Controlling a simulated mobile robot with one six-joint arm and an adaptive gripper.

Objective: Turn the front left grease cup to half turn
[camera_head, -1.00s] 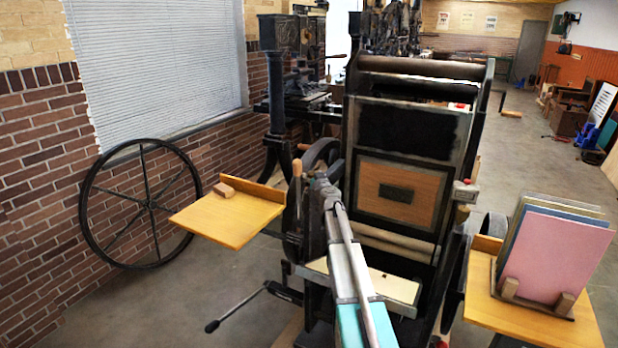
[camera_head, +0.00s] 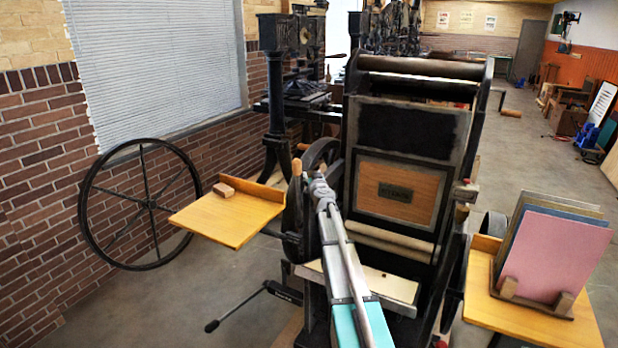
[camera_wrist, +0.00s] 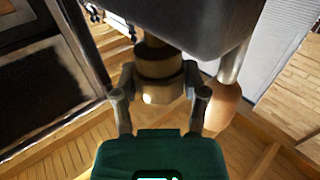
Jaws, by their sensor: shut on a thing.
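In the wrist view a round, stepped brass-brown grease cup (camera_wrist: 158,68) sits under a dark grey part of the press, its upper end hidden by that part. My gripper (camera_wrist: 160,82) has one finger on each side of the cup and is shut on it. In the head view my gripper (camera_head: 320,190) is at the left side of the black hand press (camera_head: 347,130), and the cup is hidden there. I cannot tell the cup's turn angle from these frames.
A wooden-handled lever (camera_head: 297,168) stands close left of my gripper; a wooden handle (camera_wrist: 226,106) shows in the wrist view. A wooden shelf (camera_head: 225,222) with a small block is at left. A board rack (camera_head: 505,285) is at right. A large wheel (camera_head: 88,210) stands by the brick wall.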

